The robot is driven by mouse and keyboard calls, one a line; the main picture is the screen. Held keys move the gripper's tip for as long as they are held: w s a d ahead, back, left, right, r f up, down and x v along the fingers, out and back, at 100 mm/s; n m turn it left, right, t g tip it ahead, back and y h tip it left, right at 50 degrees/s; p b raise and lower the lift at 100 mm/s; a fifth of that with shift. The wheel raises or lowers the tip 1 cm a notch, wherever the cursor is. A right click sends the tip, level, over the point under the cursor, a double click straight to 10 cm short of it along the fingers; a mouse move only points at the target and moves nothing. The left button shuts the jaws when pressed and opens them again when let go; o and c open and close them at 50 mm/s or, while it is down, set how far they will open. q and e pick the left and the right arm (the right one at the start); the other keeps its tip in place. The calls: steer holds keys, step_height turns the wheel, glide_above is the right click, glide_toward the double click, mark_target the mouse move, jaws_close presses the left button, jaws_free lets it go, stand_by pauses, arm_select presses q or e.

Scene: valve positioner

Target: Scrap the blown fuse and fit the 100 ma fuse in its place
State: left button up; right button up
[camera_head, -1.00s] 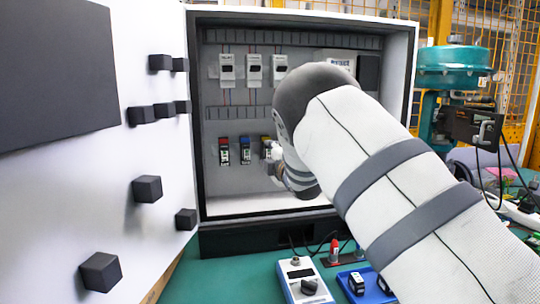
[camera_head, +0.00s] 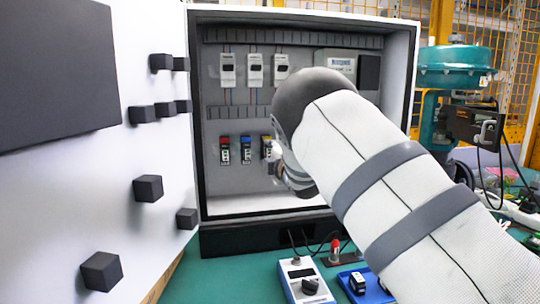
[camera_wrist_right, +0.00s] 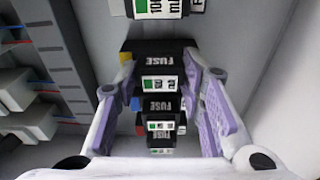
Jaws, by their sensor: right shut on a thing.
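Three fuses sit in a row on the cabinet's back panel, with a red-topped one (camera_head: 225,150), a blue-topped one (camera_head: 246,149) and a yellow-topped one (camera_head: 267,147). My right gripper (camera_wrist_right: 160,62) is at the yellow end of the row, shut on a black fuse (camera_wrist_right: 160,47) marked FUSE. A label reading 100 mA (camera_wrist_right: 158,8) shows at the top edge of the wrist view; I cannot tell whether it belongs to the held fuse. The blue-marked (camera_wrist_right: 160,104) and red-marked (camera_wrist_right: 160,140) fuses show beyond. My left gripper is not in view.
A blue tray (camera_head: 377,294) with a black fuse (camera_head: 357,283) stands on the green bench beside a blue-and-white meter (camera_head: 304,280). White modules (camera_head: 254,70) hang above the fuse row. The open cabinet door (camera_head: 70,190) bounds the left; the cabinet wall (camera_head: 403,75) bounds the right.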

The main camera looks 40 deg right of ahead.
steer(key=shift+r, duration=0.1)
stand_by(0.5)
steer(key=o, duration=1.3)
steer(key=shift+w, duration=0.1)
steer(key=shift+c, duration=0.2)
